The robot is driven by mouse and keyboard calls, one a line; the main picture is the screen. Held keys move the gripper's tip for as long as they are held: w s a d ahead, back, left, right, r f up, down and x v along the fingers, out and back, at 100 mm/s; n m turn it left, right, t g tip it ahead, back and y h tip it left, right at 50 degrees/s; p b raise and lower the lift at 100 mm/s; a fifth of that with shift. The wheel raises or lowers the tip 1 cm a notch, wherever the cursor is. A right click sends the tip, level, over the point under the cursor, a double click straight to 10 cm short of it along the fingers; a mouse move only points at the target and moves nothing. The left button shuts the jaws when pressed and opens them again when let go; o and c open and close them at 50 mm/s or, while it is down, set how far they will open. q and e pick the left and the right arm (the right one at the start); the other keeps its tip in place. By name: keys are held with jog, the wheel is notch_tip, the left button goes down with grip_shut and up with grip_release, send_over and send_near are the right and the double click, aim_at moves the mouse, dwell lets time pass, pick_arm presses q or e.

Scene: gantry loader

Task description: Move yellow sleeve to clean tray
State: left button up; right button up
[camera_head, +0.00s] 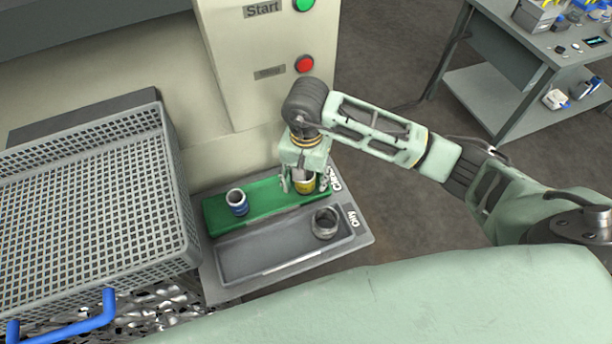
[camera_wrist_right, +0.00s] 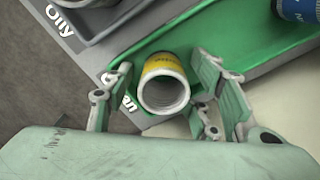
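The yellow sleeve (camera_head: 306,187), a short ring with a pale rim, stands upright at the right end of the green clean tray (camera_head: 265,205). The wrist view shows the sleeve (camera_wrist_right: 163,84) from above, open end towards the camera. My right gripper (camera_head: 303,182) points down over it. In the wrist view its fingers (camera_wrist_right: 168,80) are spread on either side of the sleeve, with small gaps visible on both sides. The green tray (camera_wrist_right: 205,40) shows beneath. My left gripper is not in view.
A blue sleeve (camera_head: 237,202) stands at the green tray's left end. A grey metal ring (camera_head: 325,223) stands in the grey oily tray (camera_head: 270,255) in front. A grey mesh basket (camera_head: 90,210) is at left. A panel (camera_head: 265,60) with green and red buttons rises behind.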

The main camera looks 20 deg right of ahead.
jog(key=shift+r+p, duration=0.55)
jog(key=shift+r, duration=0.2)
notch_tip(320, 180, up, 12)
jog(key=b, duration=0.3)
jog(key=shift+f, duration=0.15)
jog(key=shift+f, duration=0.1)
